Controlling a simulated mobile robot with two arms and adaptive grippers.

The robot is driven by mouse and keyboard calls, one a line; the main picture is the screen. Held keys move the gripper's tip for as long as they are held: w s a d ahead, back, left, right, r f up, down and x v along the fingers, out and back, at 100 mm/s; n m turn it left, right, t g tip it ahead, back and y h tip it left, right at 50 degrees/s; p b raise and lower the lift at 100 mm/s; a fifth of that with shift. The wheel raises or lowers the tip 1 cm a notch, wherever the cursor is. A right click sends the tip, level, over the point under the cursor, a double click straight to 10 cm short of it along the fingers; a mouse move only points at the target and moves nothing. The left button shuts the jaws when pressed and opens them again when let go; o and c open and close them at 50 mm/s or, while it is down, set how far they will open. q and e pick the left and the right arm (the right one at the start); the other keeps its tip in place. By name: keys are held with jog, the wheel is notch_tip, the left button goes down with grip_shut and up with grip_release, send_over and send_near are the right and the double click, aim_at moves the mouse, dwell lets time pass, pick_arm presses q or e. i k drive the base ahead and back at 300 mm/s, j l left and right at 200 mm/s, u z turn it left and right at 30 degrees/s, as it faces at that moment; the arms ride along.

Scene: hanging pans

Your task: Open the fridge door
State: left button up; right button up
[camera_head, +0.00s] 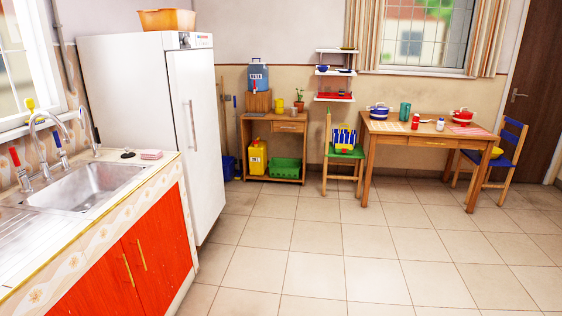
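The white fridge (140,98) stands at the left, just behind the sink counter. Its door (197,145) is on the side facing right and looks closed. A long vertical handle (192,124) shows on the door near its left side. The counter hides the lower part of the fridge body. Neither of my grippers is in the head view.
The sink counter (146,169) with red cabinet doors (158,255) fills the lower left. A small wooden table (268,125) stands right of the fridge, and a larger table (425,134) with chairs at the back right. The tiled floor (330,255) before the fridge door is clear.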

aim_at(191, 75)
jog(key=i+u, duration=0.15)
jog(key=i, duration=0.4)
jog(key=i+l+u, duration=0.1)
jog(key=i, duration=0.4)
jog(key=i+l+u, duration=0.15)
jog(key=i, duration=0.4)
